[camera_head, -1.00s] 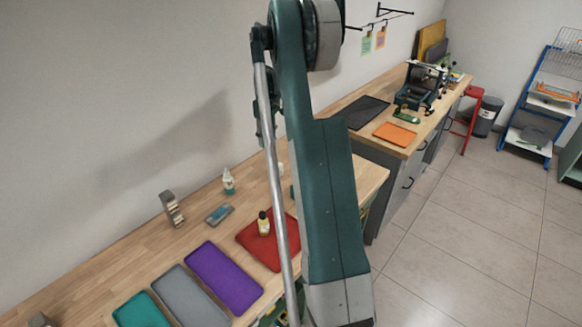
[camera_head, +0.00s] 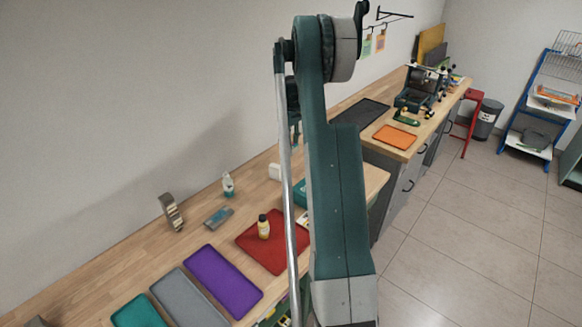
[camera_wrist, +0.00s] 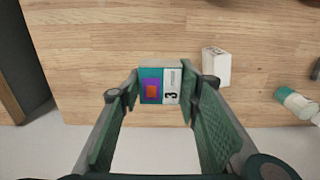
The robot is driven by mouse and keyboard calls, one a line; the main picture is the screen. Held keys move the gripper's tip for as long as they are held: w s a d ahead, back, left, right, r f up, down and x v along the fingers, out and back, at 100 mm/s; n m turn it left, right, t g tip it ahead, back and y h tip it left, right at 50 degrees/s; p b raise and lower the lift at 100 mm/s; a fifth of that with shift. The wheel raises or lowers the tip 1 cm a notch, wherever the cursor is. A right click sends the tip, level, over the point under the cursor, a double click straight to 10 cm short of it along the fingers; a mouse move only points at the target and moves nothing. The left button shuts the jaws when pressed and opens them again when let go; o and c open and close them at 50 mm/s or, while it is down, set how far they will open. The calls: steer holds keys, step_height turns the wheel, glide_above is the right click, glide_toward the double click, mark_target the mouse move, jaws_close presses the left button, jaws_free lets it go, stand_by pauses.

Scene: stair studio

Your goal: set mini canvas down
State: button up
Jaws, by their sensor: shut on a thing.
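The mini canvas (camera_wrist: 161,84) is a small flat item with a teal half bearing a purple and orange picture and a white half with a black 3. My gripper (camera_wrist: 160,85) is shut on it, one fingertip on each side, in the wrist view. Behind it is the wooden bench top (camera_wrist: 125,35); I cannot tell whether the canvas touches it. In the head view my arm covers the gripper, and I cannot make out the canvas there.
A white box (camera_wrist: 216,67) stands close by the canvas, with a white and teal bottle (camera_wrist: 297,103) beyond. In the head view, a red tray (camera_head: 274,252) holds a small bottle (camera_head: 263,227). Purple (camera_head: 222,280) and grey (camera_head: 188,297) mats lie nearer. The wall runs behind the bench.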

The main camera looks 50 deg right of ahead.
glide_above(291, 167)
steer(key=shift+s+a+f, duration=0.1)
steer(key=shift+a+f, duration=0.05)
steer(key=shift+f, duration=2.85)
steer(key=shift+f, duration=0.1)
steer(key=shift+f, duration=1.75)
steer(key=shift+f+b, duration=0.15)
steer(key=shift+b, duration=0.15)
steer(key=o, duration=0.8)
steer(key=shift+o, duration=0.3)
step_height(291, 167, up, 12)
steer(key=shift+r+p, duration=0.15)
steer(key=shift+p, duration=0.2)
